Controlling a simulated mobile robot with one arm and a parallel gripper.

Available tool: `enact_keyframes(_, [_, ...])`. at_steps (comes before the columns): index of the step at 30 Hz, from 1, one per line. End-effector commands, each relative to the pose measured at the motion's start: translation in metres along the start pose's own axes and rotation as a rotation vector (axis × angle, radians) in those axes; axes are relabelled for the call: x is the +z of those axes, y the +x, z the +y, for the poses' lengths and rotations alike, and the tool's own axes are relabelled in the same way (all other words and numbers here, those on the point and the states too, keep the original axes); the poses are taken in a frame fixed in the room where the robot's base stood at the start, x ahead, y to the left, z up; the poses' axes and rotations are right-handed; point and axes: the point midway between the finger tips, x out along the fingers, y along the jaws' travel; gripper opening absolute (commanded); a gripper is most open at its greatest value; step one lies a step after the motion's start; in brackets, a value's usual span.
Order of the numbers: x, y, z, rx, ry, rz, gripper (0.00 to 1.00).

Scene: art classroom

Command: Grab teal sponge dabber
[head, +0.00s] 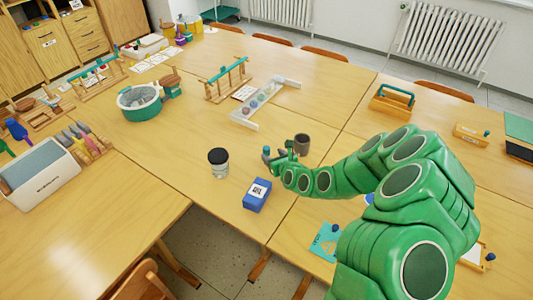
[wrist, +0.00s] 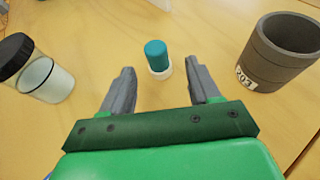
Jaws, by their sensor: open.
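The teal sponge dabber (wrist: 156,55) stands upright on the table in the wrist view, a teal cylinder on a pale, whitish base. My gripper (wrist: 163,78) is open, with its two grey fingers apart. The dabber shows just beyond the fingertips, roughly centred between them, and nothing is held. In the head view my gripper (head: 279,155) is low over the table, and a small teal top (head: 266,150) shows beside it, partly hidden by the fingers.
A dark-lidded clear jar (head: 218,163) stands left of my gripper and a grey cup (head: 302,144) close on its right. A blue box (head: 257,195) lies nearer.

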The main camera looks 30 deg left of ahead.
Motion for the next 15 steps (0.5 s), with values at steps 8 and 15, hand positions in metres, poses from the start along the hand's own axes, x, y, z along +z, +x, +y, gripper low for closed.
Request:
enact_keyframes(8, [0.0, 0.011, 0.001, 0.001, -0.002, -0.001, 0.61])
enact_keyframes(15, [0.001, 0.029, 0.003, 0.001, -0.005, -0.001, 0.61])
